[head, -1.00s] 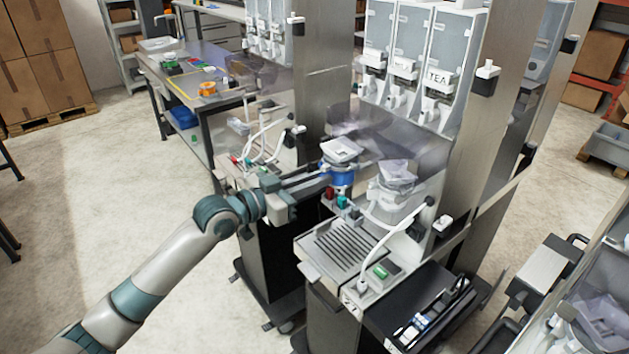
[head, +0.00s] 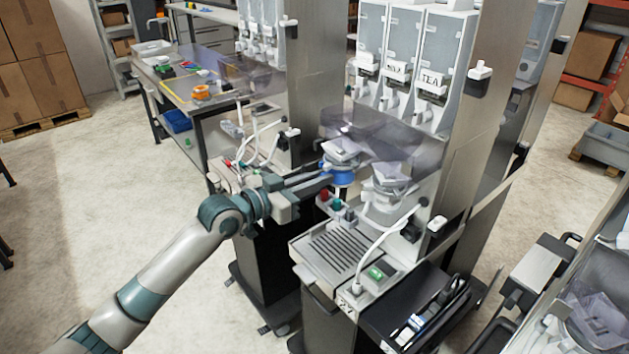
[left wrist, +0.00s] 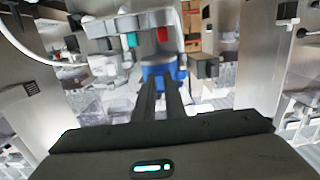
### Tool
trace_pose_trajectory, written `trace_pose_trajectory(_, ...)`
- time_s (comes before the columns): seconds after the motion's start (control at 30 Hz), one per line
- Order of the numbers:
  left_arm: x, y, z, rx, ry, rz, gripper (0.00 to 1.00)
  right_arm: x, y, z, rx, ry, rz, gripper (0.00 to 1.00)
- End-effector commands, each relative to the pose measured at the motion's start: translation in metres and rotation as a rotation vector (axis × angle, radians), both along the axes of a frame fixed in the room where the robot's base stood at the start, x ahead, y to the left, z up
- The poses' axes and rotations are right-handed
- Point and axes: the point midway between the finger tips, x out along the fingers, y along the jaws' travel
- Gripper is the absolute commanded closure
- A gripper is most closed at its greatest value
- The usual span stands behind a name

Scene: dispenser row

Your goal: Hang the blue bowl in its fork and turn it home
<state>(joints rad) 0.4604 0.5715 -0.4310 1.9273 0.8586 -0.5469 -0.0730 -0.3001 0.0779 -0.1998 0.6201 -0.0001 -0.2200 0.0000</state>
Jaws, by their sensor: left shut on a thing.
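The blue bowl (head: 343,177) has a clear-grey square hopper top (head: 341,150) and is held at the dispenser's left side, under a smoky clear cover. My left gripper (head: 322,178) is shut on it from the left. In the left wrist view the blue bowl (left wrist: 160,73) sits at the ends of the two long fingers (left wrist: 160,88). The fork is hidden or too small to make out, so I cannot tell whether the bowl touches it. A similar grey bowl with a hopper (head: 390,180) stands to the right. My right gripper is not in view.
The dispenser's drip tray (head: 337,250) and white hose (head: 385,245) are below and to the right. Red and green knobs (head: 330,199) are just under the bowl. Steel columns (head: 465,130) and canisters (head: 430,65) rise behind. Open floor (head: 110,220) lies left.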

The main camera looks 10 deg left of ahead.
Motion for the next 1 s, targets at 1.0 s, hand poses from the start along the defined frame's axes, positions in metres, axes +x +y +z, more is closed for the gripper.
trace_pose_trajectory(1.0,0.013,-0.010,0.001,-0.001,-0.002,0.000,1.00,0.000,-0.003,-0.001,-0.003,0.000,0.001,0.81)
